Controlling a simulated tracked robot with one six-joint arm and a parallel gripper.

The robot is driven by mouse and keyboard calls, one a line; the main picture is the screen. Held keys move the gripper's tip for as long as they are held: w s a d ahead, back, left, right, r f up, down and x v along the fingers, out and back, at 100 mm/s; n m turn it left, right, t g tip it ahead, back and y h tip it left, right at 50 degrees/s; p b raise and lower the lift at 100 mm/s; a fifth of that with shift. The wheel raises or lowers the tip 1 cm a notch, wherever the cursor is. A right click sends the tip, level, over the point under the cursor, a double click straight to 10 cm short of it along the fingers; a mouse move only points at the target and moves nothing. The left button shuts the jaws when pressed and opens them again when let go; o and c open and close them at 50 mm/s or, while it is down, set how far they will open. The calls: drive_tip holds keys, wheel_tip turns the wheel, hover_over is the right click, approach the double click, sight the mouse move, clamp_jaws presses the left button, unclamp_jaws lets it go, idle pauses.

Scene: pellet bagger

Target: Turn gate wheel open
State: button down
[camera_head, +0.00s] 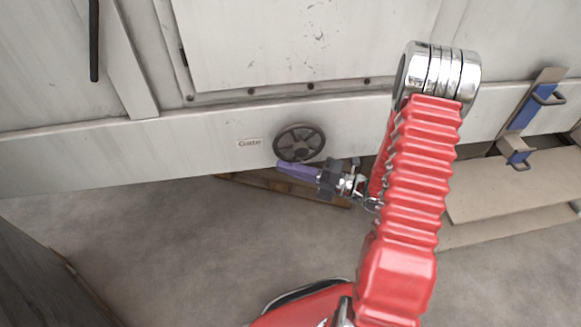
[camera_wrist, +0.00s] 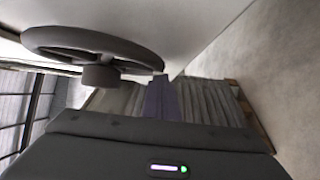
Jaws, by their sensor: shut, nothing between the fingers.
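The gate wheel (camera_head: 300,143) is a dark spoked handwheel on the pale machine panel, just right of a small "Gate" label (camera_head: 249,143). My gripper (camera_head: 283,165) has purple fingers, shut and empty, with the tips just below the lower rim of the wheel in the head view. In the wrist view the wheel (camera_wrist: 95,48) fills the upper left, and my shut fingers (camera_wrist: 160,82) point up close to its right edge. I cannot tell whether the fingertips touch the rim. The wheel's hub and spokes are mostly seen edge-on in the wrist view.
A wooden pallet (camera_head: 262,187) lies on the floor below the wheel. Flat tan boards (camera_head: 515,185) and a blue bracket with handles (camera_head: 522,118) are at the right. A black bar handle (camera_head: 94,40) is at upper left.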

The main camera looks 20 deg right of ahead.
idle(0.3)
drive_tip(key=s+d+f, duration=0.8)
drive_tip(key=shift+s+f, duration=0.15)
idle(0.4)
drive_tip(key=shift+a, duration=0.1)
